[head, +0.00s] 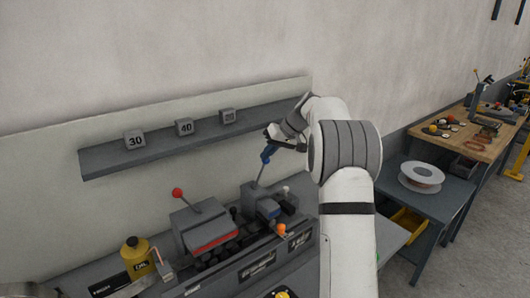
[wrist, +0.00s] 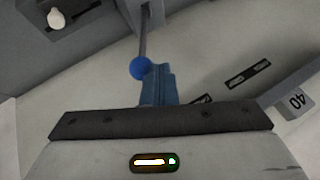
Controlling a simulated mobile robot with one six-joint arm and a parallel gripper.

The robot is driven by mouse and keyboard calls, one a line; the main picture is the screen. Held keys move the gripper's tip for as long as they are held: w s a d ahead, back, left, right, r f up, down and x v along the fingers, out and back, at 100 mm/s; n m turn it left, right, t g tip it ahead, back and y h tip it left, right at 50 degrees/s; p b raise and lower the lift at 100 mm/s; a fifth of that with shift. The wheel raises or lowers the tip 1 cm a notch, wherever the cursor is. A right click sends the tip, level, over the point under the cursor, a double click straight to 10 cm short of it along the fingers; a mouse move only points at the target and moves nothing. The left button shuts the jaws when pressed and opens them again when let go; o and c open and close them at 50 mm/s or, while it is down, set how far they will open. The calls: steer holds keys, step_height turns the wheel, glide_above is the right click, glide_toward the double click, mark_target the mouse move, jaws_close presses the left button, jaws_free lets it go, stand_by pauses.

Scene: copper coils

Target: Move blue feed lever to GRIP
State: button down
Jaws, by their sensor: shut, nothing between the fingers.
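The blue feed lever has a round blue knob (wrist: 139,68) on a thin grey rod (head: 260,174). The rod rises from the grey machine housing (head: 250,200) and leans slightly right in the head view. My gripper (head: 268,152) is at the top of the lever. Its blue fingers (wrist: 158,85) are shut and empty, right beside the knob in the wrist view. I cannot tell whether they touch it. In the head view the knob and the blue fingers run together. I cannot read any GRIP marking.
A red-knobbed lever (head: 177,193) stands to the left. A white knob (wrist: 55,18) and an orange knob (head: 281,229) are close by. A shelf (head: 95,165) with numbered blocks (head: 184,128) runs along the wall behind.

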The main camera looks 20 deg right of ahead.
steer(key=shift+d+f, duration=0.1)
steer(key=shift+d, duration=0.15)
stand_by(0.3)
steer(key=shift+a, duration=0.1)
steer(key=s+d+r+b, duration=0.1)
steer(key=s+d+r, duration=0.2)
steer(key=r, duration=0.7)
steer(key=shift+s+r, duration=0.3)
steer(key=shift+s, duration=0.5)
steer(key=shift+d, duration=0.1)
